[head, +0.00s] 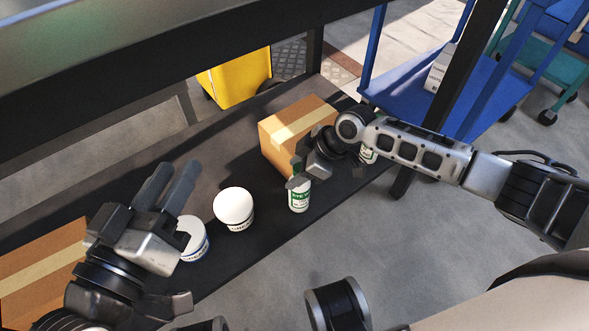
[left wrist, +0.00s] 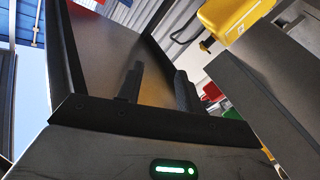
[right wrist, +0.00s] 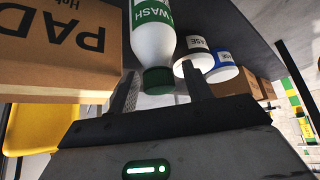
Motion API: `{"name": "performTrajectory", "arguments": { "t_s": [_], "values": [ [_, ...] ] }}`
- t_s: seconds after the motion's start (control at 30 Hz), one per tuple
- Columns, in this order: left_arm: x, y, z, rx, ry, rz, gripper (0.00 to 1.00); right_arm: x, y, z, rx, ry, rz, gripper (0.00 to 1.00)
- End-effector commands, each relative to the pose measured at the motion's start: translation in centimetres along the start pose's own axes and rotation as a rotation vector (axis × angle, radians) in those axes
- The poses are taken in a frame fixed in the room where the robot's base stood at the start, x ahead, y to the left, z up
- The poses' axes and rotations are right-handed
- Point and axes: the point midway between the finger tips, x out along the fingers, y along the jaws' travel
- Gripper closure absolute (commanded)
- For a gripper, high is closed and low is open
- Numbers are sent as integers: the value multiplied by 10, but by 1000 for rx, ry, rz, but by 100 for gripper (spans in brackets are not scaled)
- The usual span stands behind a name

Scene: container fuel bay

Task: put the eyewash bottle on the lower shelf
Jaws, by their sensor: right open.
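The eyewash bottle (head: 299,197), white with a green label, stands upright on the dark lower shelf (head: 273,218), near its front edge. My right gripper (head: 297,172) is at its top, with the fingers open. In the right wrist view the bottle (right wrist: 153,38) shows upside down, and its green cap lies between the open fingers of my right gripper (right wrist: 160,88). My left gripper (head: 178,172) is open and empty above the left part of the shelf. In the left wrist view its two fingers (left wrist: 158,82) stand apart with nothing between them.
A cardboard box (head: 285,125) stands just behind the bottle. Two white tubs (head: 233,208) (head: 193,240) stand to its left, and another box (head: 40,265) at far left. A partly hidden green-labelled container (head: 368,154) is behind my right arm. The upper shelf beam (head: 150,75) crosses above.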

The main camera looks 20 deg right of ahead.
Motion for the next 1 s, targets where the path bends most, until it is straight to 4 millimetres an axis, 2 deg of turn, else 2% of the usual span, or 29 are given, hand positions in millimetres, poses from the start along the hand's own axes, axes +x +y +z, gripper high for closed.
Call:
{"name": "performTrajectory", "arguments": {
  "t_s": [0.03,0.1,0.3,0.5,0.67,1.0],
  "values": [
    [-2,1,1,-20,-27,-12,64,-13,0,-2,1,-1,1,50],
    [-8,-2,16,-70,-93,-47,64,-28,0,-2,0,-3,0,50],
    [-9,-7,18,15,-137,-86,64,-72,0,-1,0,-3,1,50],
    [-11,-11,21,66,-168,-110,64,-101,0,-1,0,-1,0,50],
    [-11,-13,23,84,-179,-118,64,-109,0,0,0,-1,-1,50],
    [-11,-14,24,86,-180,-118,64,-109,0,0,0,-1,-1,50]
  ]
}}
